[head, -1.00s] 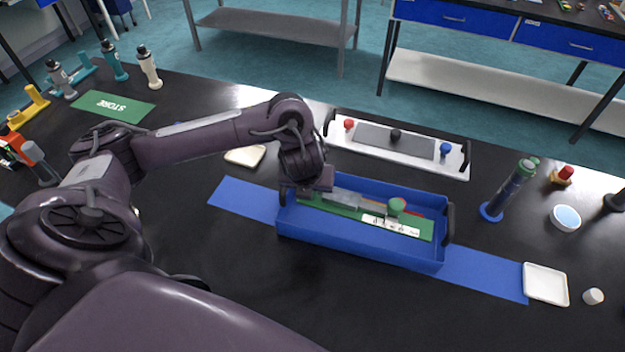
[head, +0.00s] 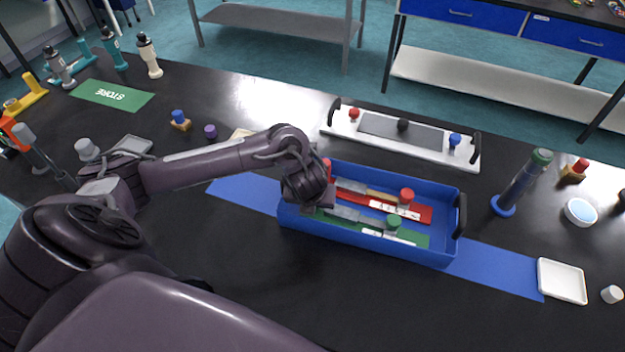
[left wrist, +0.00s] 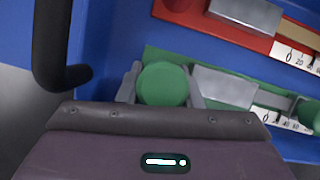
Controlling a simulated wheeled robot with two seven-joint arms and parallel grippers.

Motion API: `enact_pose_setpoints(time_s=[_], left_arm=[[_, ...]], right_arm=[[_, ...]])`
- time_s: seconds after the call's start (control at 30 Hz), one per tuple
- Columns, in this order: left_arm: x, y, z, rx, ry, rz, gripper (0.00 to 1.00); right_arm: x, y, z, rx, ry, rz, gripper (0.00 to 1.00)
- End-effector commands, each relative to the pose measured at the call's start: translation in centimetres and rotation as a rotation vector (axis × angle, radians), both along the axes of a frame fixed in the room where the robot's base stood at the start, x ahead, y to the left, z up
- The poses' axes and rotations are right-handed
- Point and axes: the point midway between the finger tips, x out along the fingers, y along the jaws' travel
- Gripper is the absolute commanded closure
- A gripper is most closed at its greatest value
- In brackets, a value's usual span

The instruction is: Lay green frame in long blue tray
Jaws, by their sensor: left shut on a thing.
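The long blue tray (head: 350,240) stands on the blue mat. The green frame (head: 422,240) lies low inside the tray along its front wall, with a metal strip and a white scale on it. My left gripper (head: 322,203) is at the frame's left end. In the left wrist view my left gripper (left wrist: 163,82) is shut on the frame's round green knob (left wrist: 162,86). The frame's other green knob (head: 394,221) stands free. The front wall hides the frame's lower edge, so I cannot tell whether it touches the tray floor. My right gripper is not in view.
A red frame (head: 425,213) lies in the tray behind the green one. The tray's black handle (head: 461,215) stands at its right end. A white plate with knobs (head: 340,126) is behind the tray. A white dish (head: 562,281) is at the right.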

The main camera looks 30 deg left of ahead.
Motion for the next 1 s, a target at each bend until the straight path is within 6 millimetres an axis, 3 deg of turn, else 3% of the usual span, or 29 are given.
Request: enact_pose_setpoints(time_s=[0.1,0.13,0.27,0.67,0.9,1.0], left_arm=[[0.1,0.0,-0.4,-0.001,-0.001,0.001,0.98],[0.0,0.0,-0.3,-0.001,0.000,0.000,0.64],[0.0,0.0,-0.2,0.000,0.000,0.000,0.47],[-0.1,-0.2,0.7,-0.001,-0.003,-0.002,0.46],[-1.7,-0.9,5.4,0.000,-0.006,-0.004,0.46],[-2.4,-1.1,7.8,0.003,-0.003,-0.003,0.46]], right_arm=[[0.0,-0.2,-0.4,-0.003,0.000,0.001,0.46],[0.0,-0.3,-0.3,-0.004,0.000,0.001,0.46],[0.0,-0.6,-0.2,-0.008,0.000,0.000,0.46],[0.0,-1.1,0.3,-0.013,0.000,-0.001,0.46],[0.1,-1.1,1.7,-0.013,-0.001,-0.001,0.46],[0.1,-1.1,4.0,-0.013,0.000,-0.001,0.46]])
